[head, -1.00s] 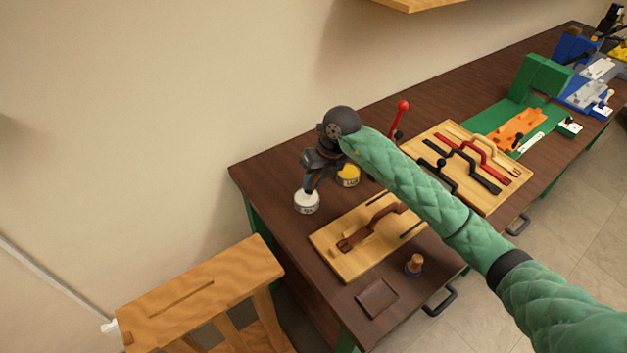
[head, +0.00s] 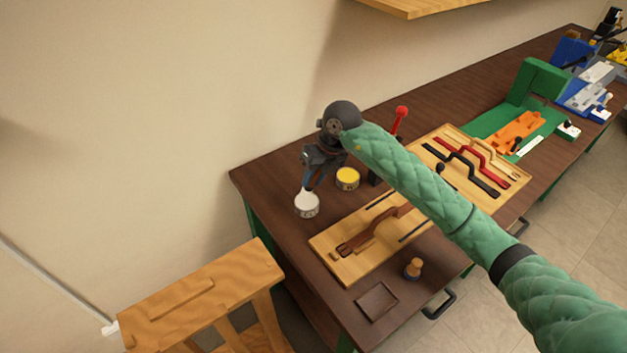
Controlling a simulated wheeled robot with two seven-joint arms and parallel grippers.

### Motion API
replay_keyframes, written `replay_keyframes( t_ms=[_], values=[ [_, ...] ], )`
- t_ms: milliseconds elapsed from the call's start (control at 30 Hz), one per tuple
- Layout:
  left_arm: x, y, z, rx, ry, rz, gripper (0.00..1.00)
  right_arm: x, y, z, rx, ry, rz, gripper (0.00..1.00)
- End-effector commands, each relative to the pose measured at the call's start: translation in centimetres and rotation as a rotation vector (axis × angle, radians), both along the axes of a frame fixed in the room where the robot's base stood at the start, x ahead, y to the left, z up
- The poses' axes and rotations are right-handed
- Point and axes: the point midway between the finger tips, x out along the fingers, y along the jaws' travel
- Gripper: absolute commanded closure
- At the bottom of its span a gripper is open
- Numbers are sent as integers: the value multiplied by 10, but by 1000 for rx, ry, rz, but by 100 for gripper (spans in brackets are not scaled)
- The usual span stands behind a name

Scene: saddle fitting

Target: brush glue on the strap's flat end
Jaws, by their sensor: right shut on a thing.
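A brown leather strap (head: 378,232) with a raised middle loop lies on a light wooden board (head: 345,272); its flat end points to the lower left. My right gripper (head: 308,183) is pointed down just above a small white pot (head: 307,208) and is shut on a thin tool, probably the glue brush. The tool is mostly hidden by the fingers, and its lower end is at the pot's mouth; I cannot tell how deep it reaches. My left gripper is not in view.
A yellow-topped tin (head: 347,179) stands right of the white pot. A dark square tray (head: 376,301) and a small orange-brown bottle-like item (head: 413,268) are at the front. A wooden stand (head: 205,285) is at the lower left.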

Motion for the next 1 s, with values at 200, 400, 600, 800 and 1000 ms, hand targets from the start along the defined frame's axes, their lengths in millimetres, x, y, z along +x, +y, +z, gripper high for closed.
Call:
replay_keyframes(
  t_ms=[200,400,600,800,1000],
  values=[
    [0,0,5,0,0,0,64,0,0,15,0,0,1,100],
    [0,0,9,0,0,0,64,0,0,29,0,-1,0,100],
    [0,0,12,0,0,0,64,0,0,39,0,0,1,100],
    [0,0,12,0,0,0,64,0,0,40,1,0,1,100],
    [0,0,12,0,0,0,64,0,0,40,0,0,0,100]
  ],
)
